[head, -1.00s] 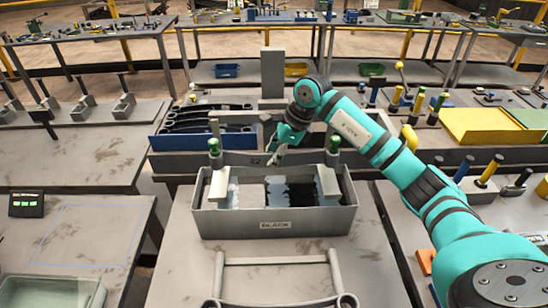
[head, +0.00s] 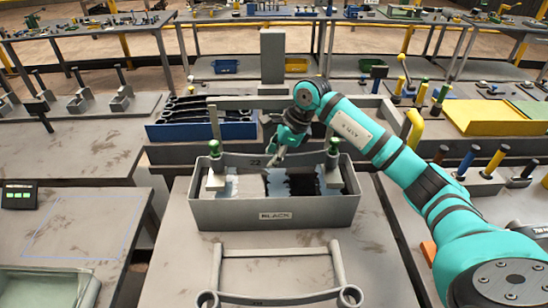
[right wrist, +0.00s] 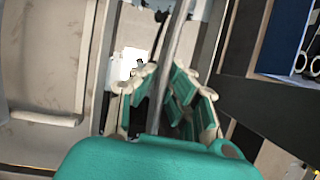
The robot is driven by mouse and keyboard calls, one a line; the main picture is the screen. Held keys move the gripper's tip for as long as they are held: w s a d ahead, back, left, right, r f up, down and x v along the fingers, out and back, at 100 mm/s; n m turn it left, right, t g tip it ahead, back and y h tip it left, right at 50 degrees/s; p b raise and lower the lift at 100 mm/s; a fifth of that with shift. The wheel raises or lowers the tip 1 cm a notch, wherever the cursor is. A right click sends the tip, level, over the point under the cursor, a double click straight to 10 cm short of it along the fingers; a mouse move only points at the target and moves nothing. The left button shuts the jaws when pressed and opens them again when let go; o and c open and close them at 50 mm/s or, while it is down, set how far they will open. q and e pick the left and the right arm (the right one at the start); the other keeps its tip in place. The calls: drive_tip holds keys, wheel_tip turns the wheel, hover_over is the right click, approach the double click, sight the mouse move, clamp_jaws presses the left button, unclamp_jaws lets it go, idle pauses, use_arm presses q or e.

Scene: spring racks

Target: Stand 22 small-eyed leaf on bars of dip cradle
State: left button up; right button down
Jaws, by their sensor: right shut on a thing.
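The grey curved leaf marked 22 (head: 243,160) lies crosswise above the tank labelled BLACK (head: 310,216) in the head view. My right gripper (head: 281,152) is shut on the leaf near its middle. In the right wrist view the leaf (right wrist: 178,40) runs between the fingers (right wrist: 165,95). The dip cradle seems to be the frame at the tank, with a green-topped post at the left (head: 215,150) and another at the right (head: 333,146). The leaf's ends are near these posts. I cannot tell whether they touch the bars. My left gripper is not in view.
A grey frame (head: 275,251) with ringed ends stands in the foreground. A blue tray (head: 200,131) with dark leaves is behind the tank at the left. Several coloured handles and a yellow tray (head: 485,118) are at the right. The left table (head: 85,225) has free room.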

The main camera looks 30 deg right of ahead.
drive_tip(key=shift+w+f+b, duration=0.1)
drive_tip(key=shift+f+b, duration=0.15)
drive_tip(key=shift+b, duration=0.2)
idle(0.5)
drive_tip(key=c, duration=1.4)
unclamp_jaws()
drive_tip(key=shift+o, duration=0.3)
drive_tip(key=shift+s+f, duration=0.2)
drive_tip(key=shift+s, duration=0.05)
drive_tip(key=o, duration=0.5)
drive_tip(key=shift+w, duration=0.1)
drive_tip(key=shift+c, duration=0.2)
drive_tip(key=shift+r, duration=0.2)
drive_tip(key=shift+r+p, duration=1.95)
drive_tip(key=shift+r, duration=1.5)
